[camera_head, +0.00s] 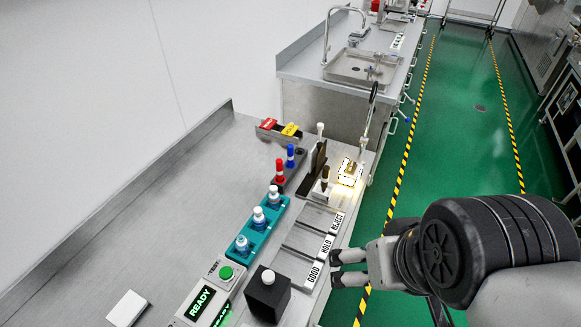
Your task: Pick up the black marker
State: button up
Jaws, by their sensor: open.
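I cannot single out a black marker with certainty. A dark holder (302,158) holds a red marker (280,171) and a blue marker (290,156), both upright. I cannot make out a black one beside them. Just right of the holder stand a tall dark upright piece (318,158) and a small dark, brownish upright piece (325,177); both are too small to identify. My gripper (335,268) is open and empty at the bench's right edge, beside the labelled trays, well apart from the markers and nearer to me.
A teal rack (263,228) holds several white-capped vials. Trays marked GOOD, HOLD and REJECT (312,240) lie near my gripper. A black block (268,292) and a READY display (203,303) stand in front. The bench's left side (170,215) is largely clear.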

aim_at(325, 177)
jog(key=i+l+u, duration=0.3)
jog(key=l+u, duration=0.25)
jog(key=l, duration=0.25)
jog(key=i+l+u, duration=0.1)
jog(key=l+u, duration=0.2)
jog(key=l, duration=0.15)
